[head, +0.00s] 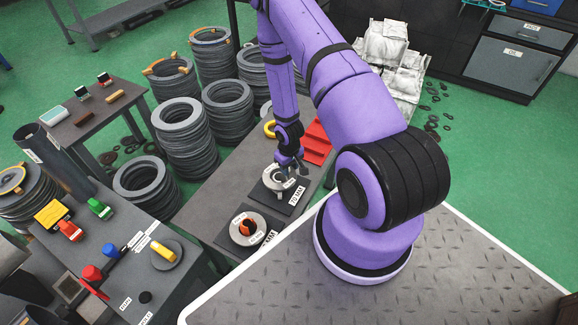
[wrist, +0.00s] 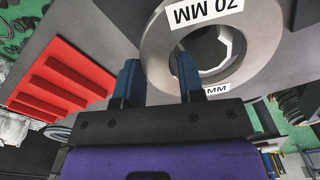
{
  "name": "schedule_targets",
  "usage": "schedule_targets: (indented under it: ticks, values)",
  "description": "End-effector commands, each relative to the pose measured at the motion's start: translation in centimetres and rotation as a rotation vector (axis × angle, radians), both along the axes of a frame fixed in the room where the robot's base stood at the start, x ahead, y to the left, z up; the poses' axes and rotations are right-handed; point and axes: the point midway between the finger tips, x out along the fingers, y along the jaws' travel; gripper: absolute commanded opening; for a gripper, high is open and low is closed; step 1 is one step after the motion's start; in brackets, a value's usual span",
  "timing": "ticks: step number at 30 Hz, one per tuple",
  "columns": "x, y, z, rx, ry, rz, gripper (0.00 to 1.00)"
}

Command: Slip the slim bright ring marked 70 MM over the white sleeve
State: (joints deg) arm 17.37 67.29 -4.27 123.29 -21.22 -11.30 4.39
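The slim bright ring (wrist: 156,52), a light grey metal ring with a white label reading 70 MM, fills the upper right of the wrist view. In the head view the ring (head: 266,181) appears at a dark pad labelled 70 MM. My gripper (head: 290,161) is at its far side, pointing down. In the wrist view my gripper (wrist: 158,80) has its fingers apart, one outside the rim and one over the hole, the rim between them. I cannot tell whether they press on it. White, angular surfaces show inside the hole; I cannot tell whether they are the white sleeve.
A second grey ring (head: 236,238) with an orange centre lies nearer on the same table (head: 215,190). A red ribbed block (head: 318,146) and a yellow ring (head: 269,128) are beyond the gripper. Stacks of dark rings (head: 184,130) stand on the floor to the left.

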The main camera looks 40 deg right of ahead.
Motion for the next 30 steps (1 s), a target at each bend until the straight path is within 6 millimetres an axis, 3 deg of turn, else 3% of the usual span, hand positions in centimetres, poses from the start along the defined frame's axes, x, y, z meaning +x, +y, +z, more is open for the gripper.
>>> schedule_targets:
  ticks: [1, 3, 16, 30]
  values:
    - [0.0, 0.0, 0.0, 0.001, -0.001, 0.000, 0.48]
    - [0.0, 0.0, 0.0, 0.001, 0.000, 0.001, 0.64]
    - [0.0, 0.0, 0.9, 0.001, -0.001, 0.000, 0.64]
    - [0.1, 0.0, 8.2, 0.000, -0.002, 0.000, 0.64]
